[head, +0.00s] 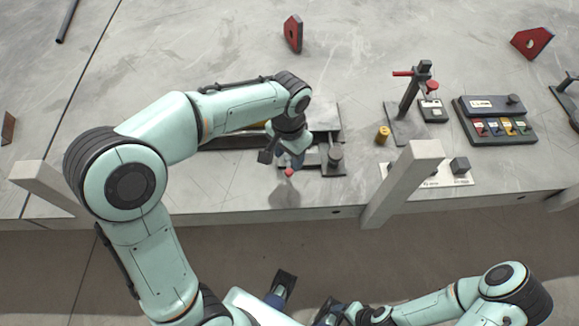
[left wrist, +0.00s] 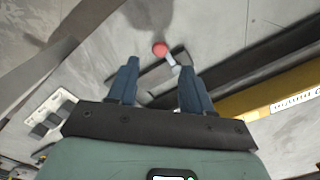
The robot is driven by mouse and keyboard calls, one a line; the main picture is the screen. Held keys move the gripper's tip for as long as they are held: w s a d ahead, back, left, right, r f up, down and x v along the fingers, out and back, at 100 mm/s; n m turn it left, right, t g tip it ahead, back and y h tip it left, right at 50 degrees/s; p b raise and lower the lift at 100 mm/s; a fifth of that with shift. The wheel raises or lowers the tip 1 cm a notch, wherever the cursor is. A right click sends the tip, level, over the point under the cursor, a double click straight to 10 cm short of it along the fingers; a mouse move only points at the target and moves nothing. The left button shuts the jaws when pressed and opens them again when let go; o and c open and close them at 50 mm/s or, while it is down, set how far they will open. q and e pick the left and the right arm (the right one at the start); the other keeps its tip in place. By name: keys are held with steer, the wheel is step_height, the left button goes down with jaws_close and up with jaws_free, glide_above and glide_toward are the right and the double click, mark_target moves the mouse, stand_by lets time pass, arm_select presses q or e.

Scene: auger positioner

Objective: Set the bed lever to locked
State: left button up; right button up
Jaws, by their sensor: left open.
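The bed lever shows as a red ball knob (head: 290,172) on a short pale stem, low on the front of the machine bed (head: 325,184). In the left wrist view the red knob (left wrist: 160,49) lies just beyond the fingertips, between their lines, with its stem running toward the right finger. My left gripper (head: 287,162) is open and points down over the lever; its fingers (left wrist: 157,75) hold nothing. I cannot tell whether they touch the lever. The lever's base is partly hidden by the gripper. My right gripper (head: 304,301) is low in the head view, away from the bench.
A pale post (head: 402,185) rises at the bench front, right of the lever. Beyond it are a stand with a red handle (head: 403,74), a yellow cylinder (head: 383,134) and a dark control box (head: 495,120). Red brackets (head: 293,34) lie farther back.

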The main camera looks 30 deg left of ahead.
mark_target(289, 171)
arm_select(q)
step_height(289, 171, down, 7)
steer(key=shift+r+b, duration=0.2)
steer(key=shift+b, duration=0.2)
steer(key=shift+w, duration=0.1)
jaws_close()
